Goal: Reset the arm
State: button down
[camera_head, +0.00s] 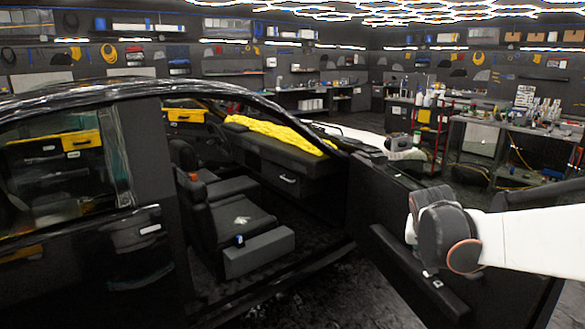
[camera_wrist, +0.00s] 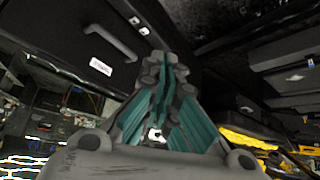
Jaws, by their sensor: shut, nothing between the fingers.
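My gripper (camera_wrist: 164,68) shows in the wrist view with its teal-lined fingers together and nothing between them. Beyond it is a dark panel with a handle (camera_wrist: 110,40), which looks like part of the car's interior. In the head view my white arm (camera_head: 535,240) reaches in from the right, its dark joint in front of the open car door (camera_head: 400,265). My gripper cannot be made out in the head view. The wrist view is tilted, with lights at its lower left.
The black car (camera_head: 75,235) fills the left, with a dark seat (camera_head: 235,215) showing through the door opening. A cluttered workbench (camera_head: 520,127) stands at the right. Shelves and hung tools line the back wall.

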jog(key=s+a+n+y, duration=0.1)
jog(key=s+a, duration=0.3)
jog(key=s, duration=0.5)
jog(key=s+a+n+y, duration=0.1)
jog(key=s+a, duration=0.3)
jog(key=s, duration=0.5)
jog(key=s+a+n+y, duration=0.1)
jog(key=s+a+n, duration=0.2)
jog(key=s, duration=0.6)
jog(key=shift+s+a+t+y, duration=0.3)
jog(key=shift+a, duration=0.75)
